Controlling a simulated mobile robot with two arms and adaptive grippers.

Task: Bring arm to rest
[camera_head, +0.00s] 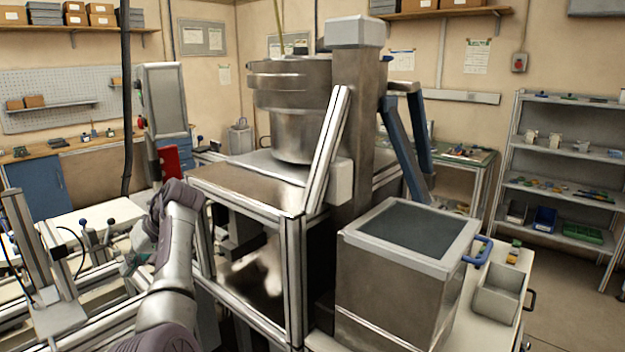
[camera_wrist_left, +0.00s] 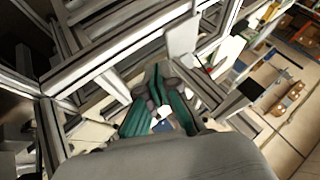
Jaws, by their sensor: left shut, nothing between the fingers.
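My left arm (camera_head: 172,265) reaches forward from the bottom of the head view, beside the aluminium frame of a machine. My left gripper (camera_head: 130,262) is partly hidden behind its own wrist there, low over the pale bench on the left. In the left wrist view the left gripper (camera_wrist_left: 160,88) shows its two teal-padded fingers drawn together at the tips, with nothing held. My right gripper is not in view. No tape reel can be made out clearly.
A metal bowl feeder (camera_head: 290,105) stands on the framed machine right of my arm. A steel box with a dark top (camera_head: 415,228) is close in front. Frame bars (camera_wrist_left: 95,75) run close to the gripper. A grey shelf (camera_head: 565,150) stands far right, with open floor before it.

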